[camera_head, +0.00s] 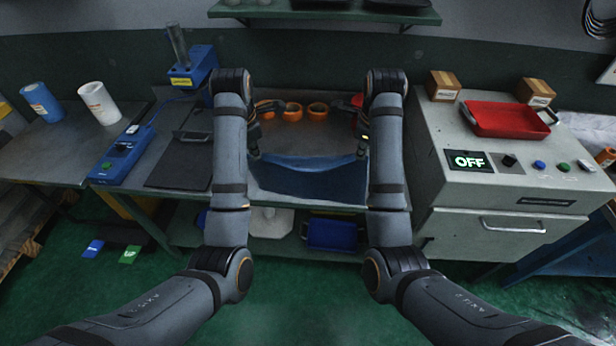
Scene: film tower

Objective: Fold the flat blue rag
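The blue rag (312,180) is stretched between my two grippers at the front edge of the middle table. Its upper edge sags slightly, and its lower part hangs down in front of the edge. My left gripper (254,150) is at the rag's upper left corner and appears shut on it. My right gripper (361,149) is at the upper right corner and also appears shut on it. My forearms partly cover both sides, and the fingertips are small and dark.
Several orange rings (292,112) lie on the table behind the rag. A blue device (122,153) and dark plate (180,160) are at left. A grey machine with an OFF display (468,161) and red tray (505,119) stands right. A blue bin (332,234) sits below.

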